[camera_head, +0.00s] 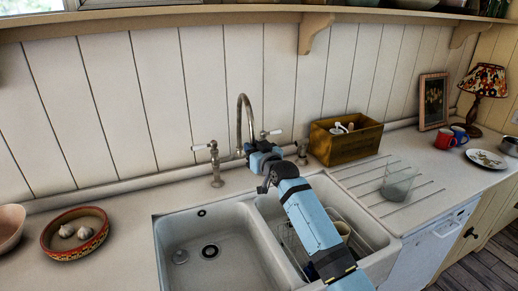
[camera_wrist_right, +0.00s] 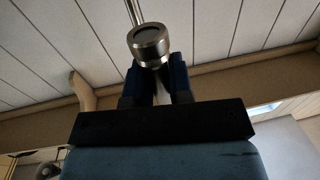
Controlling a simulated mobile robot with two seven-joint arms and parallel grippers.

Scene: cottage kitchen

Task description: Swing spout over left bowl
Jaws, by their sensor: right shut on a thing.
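The metal gooseneck spout (camera_head: 239,118) rises behind the sink in the head view, near the line of the divider between the two bowls. My right gripper (camera_head: 262,158) reaches up over the right bowl and is shut on the spout's lower end. In the right wrist view the round spout end (camera_wrist_right: 150,42) sits between the gripper's fingers (camera_wrist_right: 155,85). The right bowl (camera_head: 268,208) is partly hidden by my arm. The faucet base is mostly hidden. My left gripper is out of view.
White-levered taps flank the spout: a left tap (camera_head: 215,165) and a right tap (camera_head: 302,150). A wire rack with dishes (camera_head: 335,220) is in the right bowl. A wooden box (camera_head: 345,143) and a glass (camera_head: 398,182) stand on the right. A garlic bowl (camera_head: 75,248) is left.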

